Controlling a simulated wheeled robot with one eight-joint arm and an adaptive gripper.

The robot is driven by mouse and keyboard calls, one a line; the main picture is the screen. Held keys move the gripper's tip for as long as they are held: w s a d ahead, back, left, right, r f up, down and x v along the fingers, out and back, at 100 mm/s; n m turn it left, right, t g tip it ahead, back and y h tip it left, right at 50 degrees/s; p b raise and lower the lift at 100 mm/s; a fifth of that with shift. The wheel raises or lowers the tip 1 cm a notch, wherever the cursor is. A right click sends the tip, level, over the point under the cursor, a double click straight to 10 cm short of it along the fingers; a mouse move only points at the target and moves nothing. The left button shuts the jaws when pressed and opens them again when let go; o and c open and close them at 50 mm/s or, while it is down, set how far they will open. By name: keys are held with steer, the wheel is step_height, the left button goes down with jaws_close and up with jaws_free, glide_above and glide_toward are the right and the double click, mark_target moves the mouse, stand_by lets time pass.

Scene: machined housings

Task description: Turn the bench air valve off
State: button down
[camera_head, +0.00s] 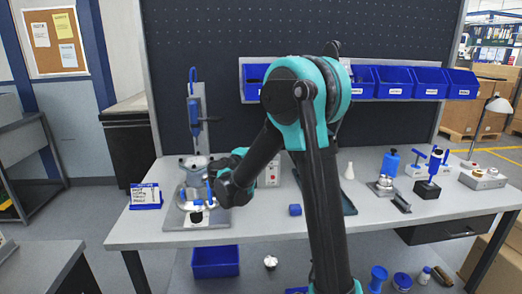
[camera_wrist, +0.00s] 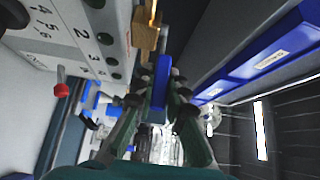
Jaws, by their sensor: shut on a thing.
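In the wrist view, a blue lever handle (camera_wrist: 161,88) stands between the fingers of my gripper (camera_wrist: 158,100), which are shut on it. A brass valve body (camera_wrist: 146,32) lies just beyond the handle at the top of that view. In the head view my forearm crosses in front of this spot, so the valve and its handle are hidden. The lever's angle to the valve body is hard to judge from the tilted wrist view.
A numbered panel (camera_wrist: 75,35) with a red-tipped switch (camera_wrist: 61,88) is close on the left in the wrist view. Blue bins (camera_head: 395,83) hang on the back board. A fixture with a housing (camera_head: 193,172) stands on the bench's left.

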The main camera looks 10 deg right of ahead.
stand_by(0.3)
steer(key=c, duration=1.8)
jaws_free()
steer(key=v, duration=1.2)
steer(key=shift+c, duration=0.4)
